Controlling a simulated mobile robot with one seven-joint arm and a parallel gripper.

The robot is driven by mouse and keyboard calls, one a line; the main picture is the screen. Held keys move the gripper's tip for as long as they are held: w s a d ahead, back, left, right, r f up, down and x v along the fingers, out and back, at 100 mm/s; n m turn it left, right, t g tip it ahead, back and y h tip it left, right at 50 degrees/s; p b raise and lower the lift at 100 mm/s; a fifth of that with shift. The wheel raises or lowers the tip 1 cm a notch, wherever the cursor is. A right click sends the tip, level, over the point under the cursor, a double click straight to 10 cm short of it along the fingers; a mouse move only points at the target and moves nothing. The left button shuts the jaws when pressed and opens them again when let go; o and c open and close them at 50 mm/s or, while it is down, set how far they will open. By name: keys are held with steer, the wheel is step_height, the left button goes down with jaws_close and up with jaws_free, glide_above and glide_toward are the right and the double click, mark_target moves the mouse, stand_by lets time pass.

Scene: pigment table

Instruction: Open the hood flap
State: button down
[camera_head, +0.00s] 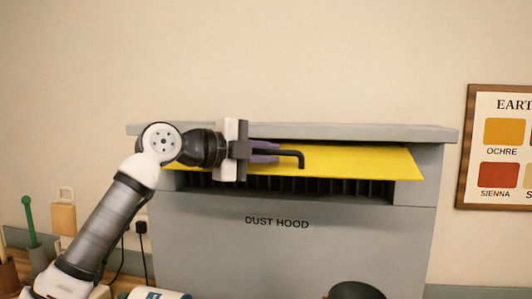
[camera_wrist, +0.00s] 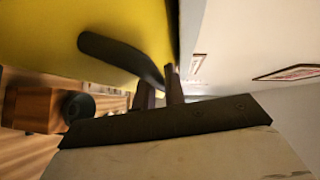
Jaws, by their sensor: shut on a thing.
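The grey dust hood (camera_head: 290,245) fills the middle of the head view. Its yellow flap (camera_head: 355,161) is tilted outward under the top ledge, and dark slats show below it. A black bent handle (camera_head: 300,158) is on the flap. My gripper (camera_head: 274,152), with purple fingers, reaches in from the left and is shut on the handle. The wrist view shows the yellow flap (camera_wrist: 65,30), the handle (camera_wrist: 112,52) and my fingers (camera_wrist: 160,88) at the handle's end. The exact contact is partly hidden.
A wall chart (camera_head: 503,145) hangs at the right. A green-handled tool (camera_head: 30,222) and a tan block (camera_head: 64,219) stand at the lower left. A dark round object (camera_head: 356,290) is at the bottom edge. The wall above the hood is clear.

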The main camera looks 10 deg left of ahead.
steer(key=c, duration=1.8)
jaws_free()
steer(key=shift+w+f, duration=0.1)
steer(key=shift+o, duration=0.2)
steer(key=b+v, duration=0.3)
steer(key=v, duration=1.1)
steer(key=shift+b, duration=0.35)
